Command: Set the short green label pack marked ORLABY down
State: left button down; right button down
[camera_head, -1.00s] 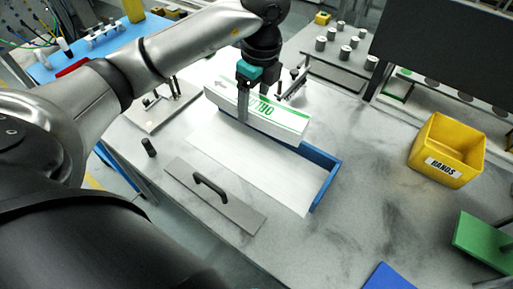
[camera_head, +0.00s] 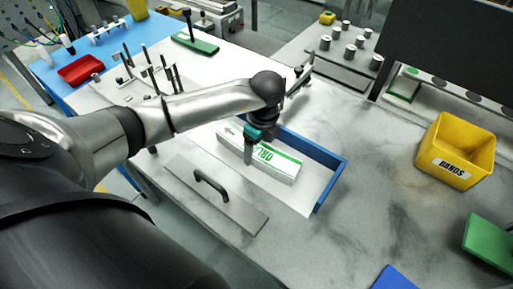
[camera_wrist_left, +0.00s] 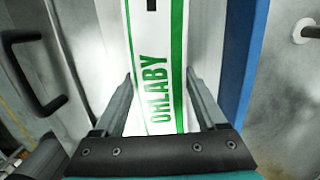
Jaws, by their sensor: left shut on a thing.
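The short green-and-white label pack marked ORLABY (camera_head: 280,168) is inside the blue-walled tray (camera_head: 334,184), low over its pale floor. I cannot tell whether its underside touches the floor. My left gripper (camera_head: 248,158) comes down from above and is shut across the pack. In the left wrist view the pack (camera_wrist_left: 155,65) lies lengthwise between the two fingers (camera_wrist_left: 160,85), its lettering facing up. The tray's blue wall (camera_wrist_left: 243,60) runs along the right, apart from the pack. My right gripper is not in view.
A grey plate with a black handle (camera_head: 212,186) lies in front of the tray. A yellow bin (camera_head: 456,150) stands at the right, with green and blue items near the front edge. Rods on a fixture stand at the back left.

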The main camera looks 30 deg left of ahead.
aim_at(261, 151)
pick_arm(q)
jog(key=shift+f, duration=0.15)
grip_release()
jog(key=shift+r, duration=0.3)
notch_tip(261, 151, up, 12)
jog(key=d, duration=0.1)
jog(key=shift+d+f+p, duration=0.15)
jog(key=shift+d+p, duration=0.1)
jog(key=shift+p, duration=0.2)
jog(key=shift+s, duration=0.1)
